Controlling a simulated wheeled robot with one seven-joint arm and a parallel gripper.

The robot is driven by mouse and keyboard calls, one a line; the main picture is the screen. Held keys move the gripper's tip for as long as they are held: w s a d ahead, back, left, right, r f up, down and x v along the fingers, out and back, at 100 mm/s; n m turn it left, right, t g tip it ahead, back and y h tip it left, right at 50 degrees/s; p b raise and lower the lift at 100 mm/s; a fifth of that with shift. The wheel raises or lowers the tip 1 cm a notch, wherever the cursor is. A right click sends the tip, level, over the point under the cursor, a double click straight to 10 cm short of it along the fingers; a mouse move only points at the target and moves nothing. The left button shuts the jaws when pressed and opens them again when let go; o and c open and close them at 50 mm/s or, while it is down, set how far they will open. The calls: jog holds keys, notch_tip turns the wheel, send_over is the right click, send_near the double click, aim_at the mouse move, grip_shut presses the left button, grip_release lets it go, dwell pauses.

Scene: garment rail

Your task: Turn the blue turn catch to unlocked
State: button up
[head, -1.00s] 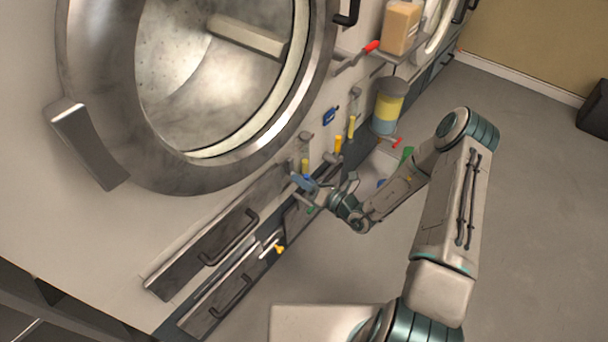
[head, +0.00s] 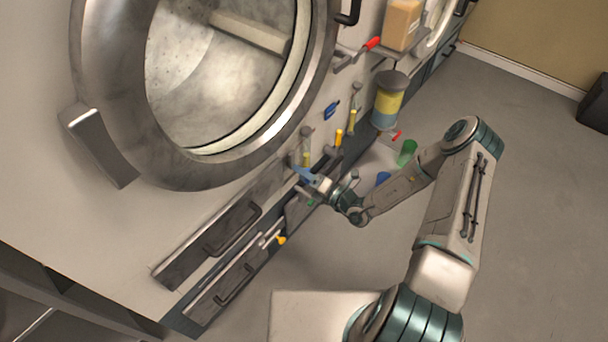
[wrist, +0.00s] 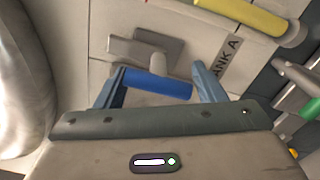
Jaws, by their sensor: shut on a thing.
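The blue turn catch (wrist: 158,86) shows in the wrist view as a blue bar handle on a grey stem and plate against the pale panel. My gripper (wrist: 160,76) has one bluish finger at each side of this handle and is shut on it. The handle lies nearly level across the picture, tilted slightly down to the right. In the head view my gripper (head: 302,173) is at the panel below the big round door, and the catch is mostly hidden by the fingers.
Yellow handles (head: 338,138) and another blue handle (head: 331,110) sit close by on the panel. In the wrist view a yellow bar (wrist: 250,17) and a label (wrist: 228,60) are right of the catch. Drawer handles (head: 232,230) are lower left. Open floor (head: 540,200) lies right.

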jog(key=shift+w+d+r, duration=0.15)
jog(key=shift+w+r, duration=0.15)
jog(key=shift+w, duration=0.05)
jog(key=o, duration=1)
jog(key=shift+d, duration=0.15)
jog(key=shift+s+f, duration=0.1)
jog(key=shift+s, duration=0.1)
jog(key=v, duration=1.3)
jog(key=shift+s+d+p, duration=0.15)
jog(key=shift+d+p, duration=0.05)
jog(key=shift+p, duration=0.1)
